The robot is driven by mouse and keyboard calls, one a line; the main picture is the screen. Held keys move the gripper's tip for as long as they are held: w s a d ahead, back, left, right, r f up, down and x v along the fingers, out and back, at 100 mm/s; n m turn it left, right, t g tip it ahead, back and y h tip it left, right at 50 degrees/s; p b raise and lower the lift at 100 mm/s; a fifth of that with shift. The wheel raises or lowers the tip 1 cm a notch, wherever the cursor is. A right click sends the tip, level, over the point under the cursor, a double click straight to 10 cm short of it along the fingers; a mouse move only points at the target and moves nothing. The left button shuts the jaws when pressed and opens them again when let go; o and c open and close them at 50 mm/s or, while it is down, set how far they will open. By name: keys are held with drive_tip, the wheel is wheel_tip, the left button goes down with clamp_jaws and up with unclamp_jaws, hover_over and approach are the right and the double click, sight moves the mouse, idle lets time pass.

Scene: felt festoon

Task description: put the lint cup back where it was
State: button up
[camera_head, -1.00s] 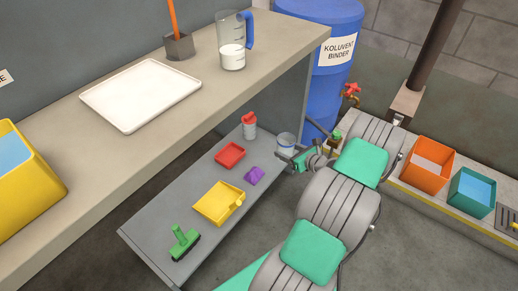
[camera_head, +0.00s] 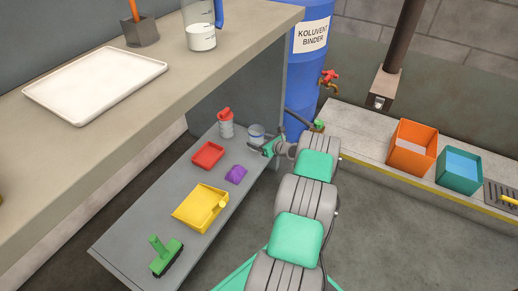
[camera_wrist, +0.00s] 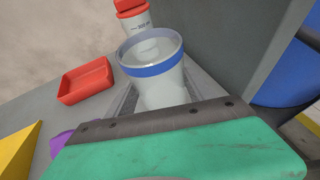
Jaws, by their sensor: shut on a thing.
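The lint cup (camera_head: 256,130) is a clear, pale cup with a blue band near its rim. It is upright at the far right end of the grey lower shelf. My gripper (camera_head: 267,146) is shut on it from the near right side. In the wrist view the cup (camera_wrist: 158,72) stands just beyond the green and dark gripper body, which hides its lower part. Something pale shows inside the cup. I cannot tell whether its base touches the shelf.
A red-topped bottle (camera_head: 226,124) stands left of the cup. The upper counter (camera_head: 190,72) overhangs; a grey end panel and blue barrel (camera_head: 308,75) stand close behind.

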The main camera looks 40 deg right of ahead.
drive_tip(key=shift+s+f+b, duration=0.1)
drive_tip(key=shift+f+b, duration=0.35)
drive_tip(key=shift+f, duration=0.9)
drive_tip(key=o, duration=1.7)
drive_tip(key=shift+r, duration=0.1)
drive_tip(key=shift+s+r+p, duration=0.1)
drive_tip(key=shift+r+p, duration=0.2)
drive_tip(key=shift+p, duration=0.1)
drive_tip(key=p+v, duration=0.4)
drive_tip(key=v, duration=0.7)
drive_tip(key=shift+s, duration=0.4)
